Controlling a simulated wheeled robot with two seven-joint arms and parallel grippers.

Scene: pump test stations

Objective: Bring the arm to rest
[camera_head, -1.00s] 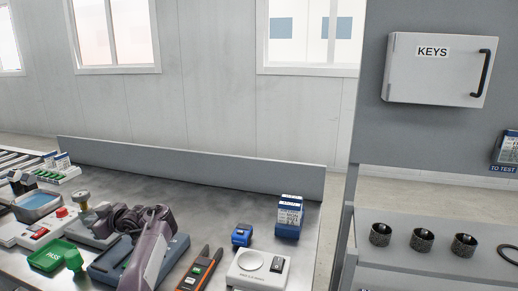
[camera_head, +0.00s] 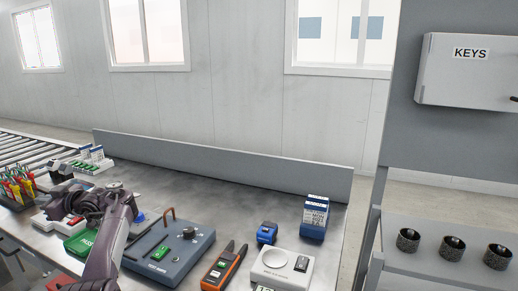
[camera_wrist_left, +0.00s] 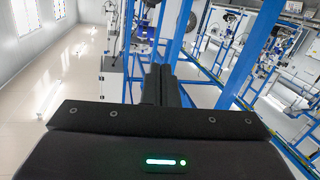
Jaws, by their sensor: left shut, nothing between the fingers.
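My left arm (camera_head: 112,240) comes up from the lower left in the head view and bends left over the bench. Its dark wrist end hangs above the green tray and the red-and-white box; the fingertips are hard to make out there. In the left wrist view my left gripper (camera_wrist_left: 161,72) has its two black fingers together, with nothing between them. They point at a far room with blue frames, touching nothing. My right gripper is not in view.
On the metal bench stand a blue-grey test block (camera_head: 175,262), an orange meter (camera_head: 222,268), a white scale (camera_head: 283,262), a small blue device (camera_head: 267,232) and a blue-white box (camera_head: 314,217). A rack with coloured clips (camera_head: 18,187) is at the left. A shelf with dark rings (camera_head: 452,248) is right.

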